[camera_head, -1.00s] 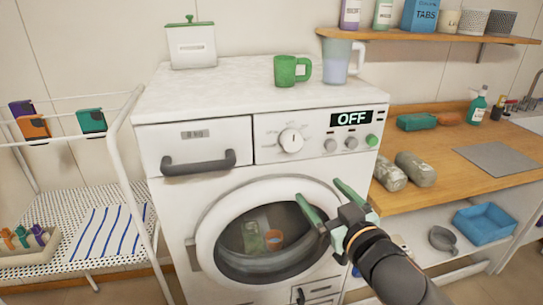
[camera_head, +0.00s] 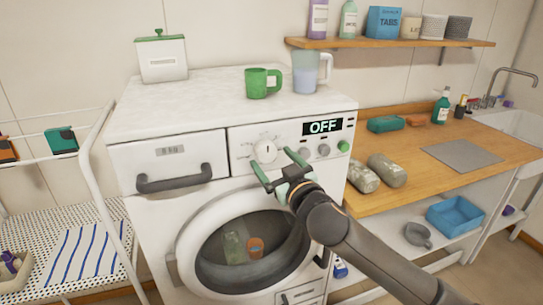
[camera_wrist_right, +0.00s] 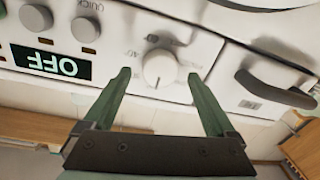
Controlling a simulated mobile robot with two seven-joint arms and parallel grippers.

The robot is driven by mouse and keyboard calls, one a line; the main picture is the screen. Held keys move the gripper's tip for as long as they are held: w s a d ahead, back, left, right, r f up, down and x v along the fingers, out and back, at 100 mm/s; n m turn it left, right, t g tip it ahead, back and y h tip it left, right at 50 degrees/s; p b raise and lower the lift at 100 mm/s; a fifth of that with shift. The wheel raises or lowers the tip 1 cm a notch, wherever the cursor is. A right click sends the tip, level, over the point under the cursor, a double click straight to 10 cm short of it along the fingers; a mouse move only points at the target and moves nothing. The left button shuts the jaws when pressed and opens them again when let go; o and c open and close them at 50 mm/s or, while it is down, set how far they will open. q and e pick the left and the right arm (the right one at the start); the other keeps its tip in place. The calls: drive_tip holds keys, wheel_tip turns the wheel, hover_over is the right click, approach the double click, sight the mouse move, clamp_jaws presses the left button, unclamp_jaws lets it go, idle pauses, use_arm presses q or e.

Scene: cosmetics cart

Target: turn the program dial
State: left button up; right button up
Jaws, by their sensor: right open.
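The program dial (camera_head: 265,151) is a round white knob with a pointer mark on the washing machine's (camera_head: 150,110) front panel, left of the display (camera_head: 323,126) reading OFF. In the right wrist view the dial (camera_wrist_right: 160,68) lies ahead of and between the two green fingers. My right gripper (camera_head: 274,168) is open and empty, just below and in front of the dial; it also shows in the right wrist view (camera_wrist_right: 157,78). The fingers appear apart from the dial. My left gripper is not in view.
Two small knobs (camera_head: 324,150) and a green button (camera_head: 343,146) sit right of the dial. The drawer handle (camera_head: 174,178) juts out at left. A green mug (camera_head: 263,83) and a jug (camera_head: 310,73) stand on top. The round door (camera_head: 190,235) is below.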

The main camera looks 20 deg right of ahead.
drive_tip(key=shift+w+a, duration=0.1)
drive_tip(key=shift+w, duration=0.6)
drive_tip(key=c, duration=1.4)
